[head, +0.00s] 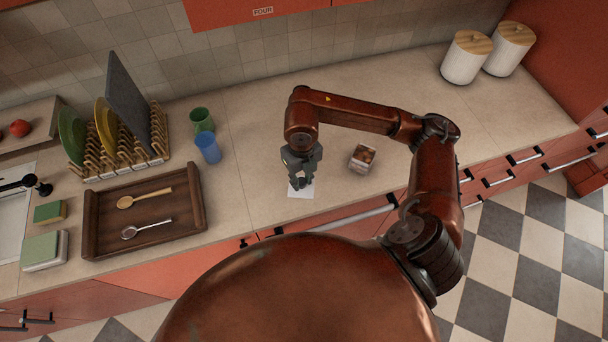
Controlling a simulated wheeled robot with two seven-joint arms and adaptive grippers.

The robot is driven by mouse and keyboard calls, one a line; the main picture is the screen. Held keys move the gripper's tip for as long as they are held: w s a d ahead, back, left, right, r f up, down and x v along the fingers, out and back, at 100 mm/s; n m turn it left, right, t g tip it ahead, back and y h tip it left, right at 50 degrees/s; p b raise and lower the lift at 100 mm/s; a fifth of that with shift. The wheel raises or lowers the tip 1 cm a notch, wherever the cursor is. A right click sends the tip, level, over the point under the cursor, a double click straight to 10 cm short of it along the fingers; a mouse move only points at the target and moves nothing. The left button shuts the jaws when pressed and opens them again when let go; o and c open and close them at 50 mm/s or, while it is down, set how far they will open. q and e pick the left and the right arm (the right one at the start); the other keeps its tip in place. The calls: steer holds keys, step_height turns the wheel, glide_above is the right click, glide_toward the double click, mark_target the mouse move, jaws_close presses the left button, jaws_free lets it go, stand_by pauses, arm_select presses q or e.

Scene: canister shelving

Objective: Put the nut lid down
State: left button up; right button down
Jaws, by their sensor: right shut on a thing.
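My right gripper (300,184) reaches down to the counter and is shut on the nut lid, which is mostly hidden by the fingers. Under the fingertips a flat white square (305,193) shows on the counter near its front edge. I cannot tell whether the held lid touches it. The open nut canister (363,158), a small clear-sided box with brown nuts in it, stands upright to the right of the gripper, apart from it. My left gripper is not in view.
A wooden tray (95,250) with two spoons, a green cup (201,119), a blue cup (208,147) and a dish rack (92,167) stand to the left. Two white canisters (464,65) (508,58) stand at the back right. The counter (250,125) behind my gripper is clear.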

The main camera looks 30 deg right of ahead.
steer(key=w+d+f, duration=0.1)
steer(key=f, duration=0.1)
steer(key=w+d+f, duration=0.1)
steer(key=w+f, duration=0.1)
steer(key=w+d+f+p, duration=0.1)
steer(key=w+d+f, duration=0.1)
steer(key=shift+w+f, duration=0.2)
step_height(320, 180, down, 4)
steer(key=shift+w+d+r+p, duration=0.15)
steer(key=shift+r+p, duration=0.1)
steer(key=shift+p, duration=0.35)
steer(key=shift+f, duration=0.1)
steer(key=c, duration=1.7)
jaws_free()
steer(key=shift+o, duration=0.2)
